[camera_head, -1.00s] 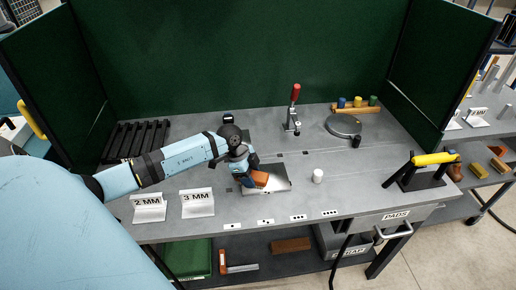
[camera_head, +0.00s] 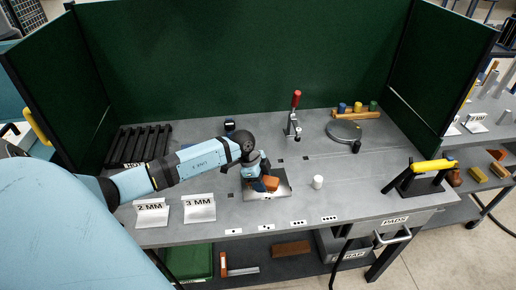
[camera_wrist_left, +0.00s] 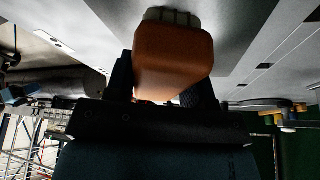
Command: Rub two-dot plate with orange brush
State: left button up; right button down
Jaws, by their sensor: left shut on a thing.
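The orange brush (camera_head: 271,183) is held in my left gripper (camera_head: 262,181), which is shut on it. The brush is over the middle of a thin metal plate (camera_head: 284,188), behind the two-dot label (camera_head: 266,227) on the bench's front edge. In the left wrist view the orange brush body (camera_wrist_left: 173,60) sticks out from the dark fingers, with its pale bristles (camera_wrist_left: 172,16) at or very near the plate (camera_wrist_left: 235,25); I cannot tell whether they touch. The arm hides the plate's back left part. My right gripper is not in view.
A red-handled clamp (camera_head: 293,118) and a round disc (camera_head: 344,130) stand behind. The 2 MM (camera_head: 151,212) and 3 MM (camera_head: 199,208) signs are at the left. A yellow-topped stand (camera_head: 421,174) is at the right.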

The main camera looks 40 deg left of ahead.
aim_at(274, 177)
pick_arm(q)
jog(key=shift+w+d, duration=0.9)
jog(key=shift+w, duration=0.2)
jog(key=shift+w+d+p, duration=0.35)
jog(key=shift+w+d, duration=0.15)
jog(key=shift+d, duration=0.05)
jog(key=shift+w+d+f, duration=0.1)
jog(key=shift+w+d, duration=0.55)
jog(key=shift+w, duration=0.2)
notch_tip(274, 177, up, 6)
jog(key=p, duration=0.6)
notch_tip(274, 177, up, 3)
jog(key=p, duration=0.3)
